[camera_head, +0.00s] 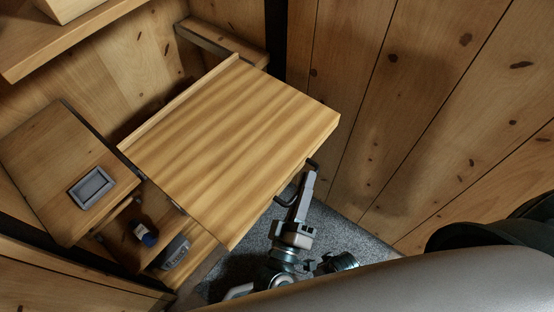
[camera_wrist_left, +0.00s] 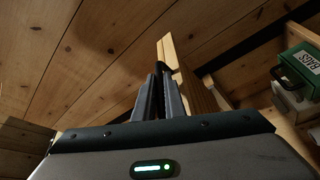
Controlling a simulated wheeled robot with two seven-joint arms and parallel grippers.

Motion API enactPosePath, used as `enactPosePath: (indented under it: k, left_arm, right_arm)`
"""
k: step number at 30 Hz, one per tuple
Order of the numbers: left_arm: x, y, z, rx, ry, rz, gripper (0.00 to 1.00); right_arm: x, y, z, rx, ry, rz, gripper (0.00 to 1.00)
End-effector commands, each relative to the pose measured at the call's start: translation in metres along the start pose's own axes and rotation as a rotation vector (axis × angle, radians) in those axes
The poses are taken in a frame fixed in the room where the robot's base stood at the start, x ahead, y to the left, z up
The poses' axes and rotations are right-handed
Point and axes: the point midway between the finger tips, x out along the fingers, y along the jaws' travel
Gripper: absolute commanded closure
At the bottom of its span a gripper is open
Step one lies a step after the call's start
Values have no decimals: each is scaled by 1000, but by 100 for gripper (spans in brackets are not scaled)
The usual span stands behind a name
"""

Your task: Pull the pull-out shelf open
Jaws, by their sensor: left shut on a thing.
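The pull-out shelf (camera_head: 230,140) is a broad striped wooden board in the middle of the head view. It juts out from the wall unit over the grey floor, and its top is bare. A dark bar handle (camera_head: 313,164) sits on its front edge. My left gripper (camera_head: 306,185) is at that edge with its fingers shut on the handle. In the left wrist view the two fingers (camera_wrist_left: 158,96) close around the dark handle (camera_wrist_left: 160,72), with the shelf's pale edge (camera_wrist_left: 168,50) just beyond. The gripped part of the handle is mostly hidden. My right gripper is not in view.
A dark bottle (camera_head: 143,233) and a grey tin (camera_head: 172,252) stand lower down. A plank wall (camera_head: 400,100) rises close on the right. A green box (camera_wrist_left: 300,68) shows in the wrist view.

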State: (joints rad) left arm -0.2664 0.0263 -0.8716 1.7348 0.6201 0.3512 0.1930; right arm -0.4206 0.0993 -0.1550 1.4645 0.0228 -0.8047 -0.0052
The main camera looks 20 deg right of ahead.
Motion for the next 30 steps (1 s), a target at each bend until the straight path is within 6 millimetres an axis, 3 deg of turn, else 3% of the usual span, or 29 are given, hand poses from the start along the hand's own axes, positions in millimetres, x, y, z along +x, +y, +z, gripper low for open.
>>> enactPosePath:
  k: [3, 9, 21, 24, 30]
  left_arm:
    - [-10, 15, 22, -2, -2, -2, 100]
    - [-17, 27, 40, -1, -1, -1, 100]
    - [-18, 30, 43, 1, -1, 0, 100]
    - [-18, 30, 43, 1, 0, -1, 71]
    - [-18, 30, 42, 1, 0, 0, 71]
  right_arm:
    - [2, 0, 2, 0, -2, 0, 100]
    - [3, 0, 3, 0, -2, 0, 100]
    - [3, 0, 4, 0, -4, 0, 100]
    - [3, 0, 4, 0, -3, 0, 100]
    - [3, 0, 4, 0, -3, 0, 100]
